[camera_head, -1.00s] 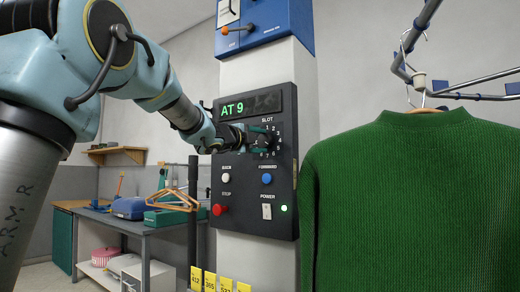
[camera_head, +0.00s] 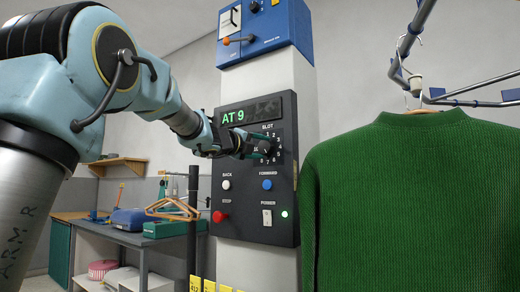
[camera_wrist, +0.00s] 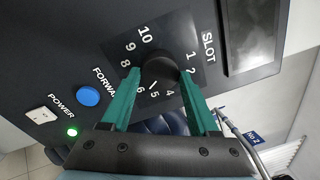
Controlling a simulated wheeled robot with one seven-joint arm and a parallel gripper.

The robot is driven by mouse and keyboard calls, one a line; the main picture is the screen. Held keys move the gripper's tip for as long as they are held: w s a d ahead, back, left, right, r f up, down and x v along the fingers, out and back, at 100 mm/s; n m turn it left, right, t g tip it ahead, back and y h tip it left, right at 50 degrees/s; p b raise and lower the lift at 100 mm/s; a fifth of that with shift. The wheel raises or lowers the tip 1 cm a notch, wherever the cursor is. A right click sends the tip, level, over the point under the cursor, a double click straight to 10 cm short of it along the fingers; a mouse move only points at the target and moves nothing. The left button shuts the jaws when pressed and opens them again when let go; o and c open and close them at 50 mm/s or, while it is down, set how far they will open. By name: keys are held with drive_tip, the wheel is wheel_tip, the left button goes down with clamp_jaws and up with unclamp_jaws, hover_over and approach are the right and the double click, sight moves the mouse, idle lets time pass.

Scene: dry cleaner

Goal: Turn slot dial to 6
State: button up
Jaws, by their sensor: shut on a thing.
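The slot dial (camera_wrist: 159,72) is a round black knob on a dark control panel (camera_head: 229,173), ringed by white numbers. In the wrist view, a white pointer mark on its edge lies close to 5, on the side toward 6. The teal fingers of my gripper (camera_wrist: 160,80) are shut on the knob from both sides. In the head view my gripper (camera_head: 262,147) reaches the dial from the left and hides part of it and some numbers. The green display (camera_head: 250,110) reads "AT 9".
Below the dial are a white BACK button (camera_head: 226,185), a blue FORWARD button (camera_head: 267,184), a red STOP button (camera_head: 219,217) and a POWER switch (camera_head: 267,217) with a lit green lamp. A green sweater (camera_head: 400,200) hangs close on the right.

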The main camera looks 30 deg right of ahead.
drive_tip(key=o, duration=1.4)
drive_tip(key=shift+a, duration=0.1)
drive_tip(key=b+v, duration=0.1)
drive_tip(key=v, duration=0.9)
drive_tip(key=shift+s+a, duration=0.2)
drive_tip(key=shift+a, duration=0.05)
